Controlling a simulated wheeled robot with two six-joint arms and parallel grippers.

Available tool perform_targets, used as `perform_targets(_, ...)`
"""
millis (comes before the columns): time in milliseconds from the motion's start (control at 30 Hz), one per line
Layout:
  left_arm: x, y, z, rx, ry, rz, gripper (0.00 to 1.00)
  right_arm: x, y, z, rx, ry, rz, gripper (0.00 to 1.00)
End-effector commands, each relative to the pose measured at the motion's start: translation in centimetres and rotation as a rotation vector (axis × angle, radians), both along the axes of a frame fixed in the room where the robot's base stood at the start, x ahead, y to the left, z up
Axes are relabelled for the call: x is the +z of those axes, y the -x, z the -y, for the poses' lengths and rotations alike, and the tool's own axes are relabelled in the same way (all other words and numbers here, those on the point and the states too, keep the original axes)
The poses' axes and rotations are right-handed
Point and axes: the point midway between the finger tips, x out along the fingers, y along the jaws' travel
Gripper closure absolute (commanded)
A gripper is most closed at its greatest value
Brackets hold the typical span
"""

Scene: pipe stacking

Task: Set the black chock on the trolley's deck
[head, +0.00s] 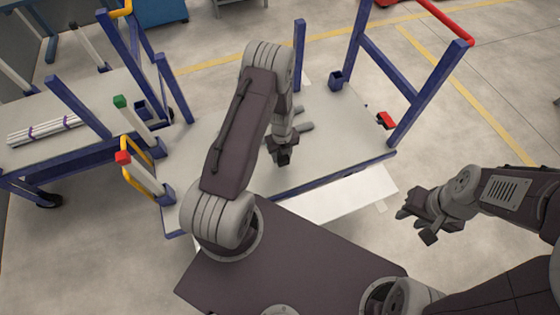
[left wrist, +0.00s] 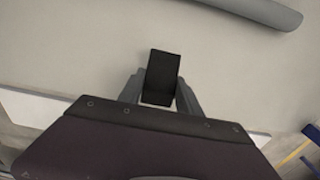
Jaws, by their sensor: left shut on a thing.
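The black chock (left wrist: 162,72) is between the fingers of my left gripper (left wrist: 160,95), which is shut on it. In the head view my left gripper (head: 283,150) hangs over the trolley's pale grey deck (head: 345,125), near its front edge, with the dark chock (head: 284,158) at its tip. I cannot tell whether the chock touches the deck. Grey pipes (head: 303,127) lie on the deck just beyond the gripper; one pipe (left wrist: 255,8) crosses the top right of the left wrist view. My right gripper (head: 418,222) is open and empty, right of the deck over the floor.
Blue posts (head: 298,55) and a blue frame with a red top bar (head: 445,22) stand around the deck. A red-and-black piece (head: 386,120) sits near its right edge. A second trolley (head: 70,145) with white pipes (head: 45,128) stands left. The deck's right half is mostly clear.

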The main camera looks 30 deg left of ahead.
Motion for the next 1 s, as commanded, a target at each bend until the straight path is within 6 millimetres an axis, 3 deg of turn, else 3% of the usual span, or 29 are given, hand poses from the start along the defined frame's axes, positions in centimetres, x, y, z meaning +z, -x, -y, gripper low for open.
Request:
perform_targets(267, -1.0, -0.5, -1.0, -0.001, 0.0, 0.0, 1.0, -0.4, 0.0, 0.0, 0.0, 0.0, 0.0, 0.66)
perform_targets(500, -4.8, -0.4, -1.0, 0.0, 0.0, -0.001, 1.0, -1.6, 0.0, 0.0, 0.0, 0.0, 0.0, 0.66)
perform_targets(833, -5.1, -0.5, -0.9, 0.0, 0.0, 0.0, 1.0, -1.8, 0.0, 0.0, 0.0, 0.0, 0.0, 0.66)
perform_targets(867, -5.0, -0.5, -0.9, 0.0, 0.0, 0.0, 0.57, -1.8, 0.0, 0.0, 0.0, 0.0, 0.0, 0.66)
perform_targets(933, -4.9, -0.5, -0.9, 0.0, 0.0, 0.0, 0.38, -1.7, 0.0, 0.0, 0.0, 0.0, 0.0, 0.66)
perform_targets(1000, -4.9, -0.5, -0.9, 0.0, 0.0, 0.0, 0.38, -1.7, 0.0, 0.0, 0.0, 0.0, 0.0, 0.66)
